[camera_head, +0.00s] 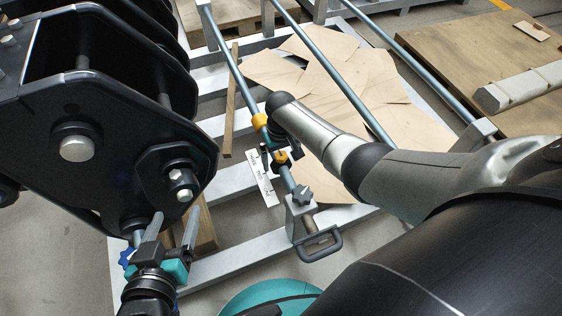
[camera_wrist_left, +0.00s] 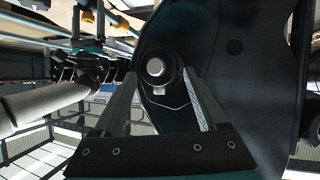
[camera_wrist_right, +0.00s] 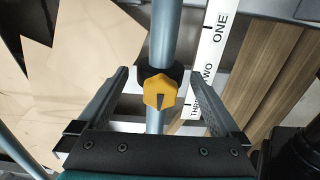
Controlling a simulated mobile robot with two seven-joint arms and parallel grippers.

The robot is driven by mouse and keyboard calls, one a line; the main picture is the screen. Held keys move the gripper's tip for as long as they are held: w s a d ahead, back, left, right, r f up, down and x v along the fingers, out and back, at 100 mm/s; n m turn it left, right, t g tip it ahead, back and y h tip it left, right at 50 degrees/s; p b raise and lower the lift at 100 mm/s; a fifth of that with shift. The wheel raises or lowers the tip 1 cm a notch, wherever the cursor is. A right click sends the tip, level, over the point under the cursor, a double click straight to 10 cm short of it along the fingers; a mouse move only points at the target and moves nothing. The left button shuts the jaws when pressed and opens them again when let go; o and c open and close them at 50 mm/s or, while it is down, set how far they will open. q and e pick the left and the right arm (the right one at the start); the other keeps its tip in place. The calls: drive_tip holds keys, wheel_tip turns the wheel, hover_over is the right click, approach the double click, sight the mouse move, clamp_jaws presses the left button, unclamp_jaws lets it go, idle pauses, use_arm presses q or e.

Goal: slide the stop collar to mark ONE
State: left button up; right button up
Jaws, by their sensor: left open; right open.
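The stop collar, a black ring with a yellow knob (camera_wrist_right: 160,92), sits on a blue-grey rod (camera_wrist_right: 165,30) in the right wrist view. A white scale strip (camera_wrist_right: 208,55) beside the rod reads ONE, TWO and THREE. The collar is level with about TWO, with ONE farther up the picture. My right gripper (camera_wrist_right: 158,76) is open, its fingers on either side of the collar and apart from it. In the head view the collar's yellow knob (camera_head: 281,157) shows partly behind that gripper. My left gripper (camera_head: 174,226) is open and empty at lower left.
A yellow sleeve (camera_head: 259,120) is on the same rod, farther back. A grey clamp (camera_head: 302,215) with a blue-grey knob stands at the rod's near end. A large black housing (camera_head: 110,140) fills the left, close to my left gripper. Plywood sheets (camera_head: 320,80) lie behind.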

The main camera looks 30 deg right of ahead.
use_arm(q)
drive_tip(key=shift+d+r+t+h+b, duration=0.3)
drive_tip(key=shift+d+t, duration=0.3)
drive_tip(key=shift+t, duration=0.1)
use_arm(e)
drive_tip(key=shift+f, duration=0.5)
clamp_jaws()
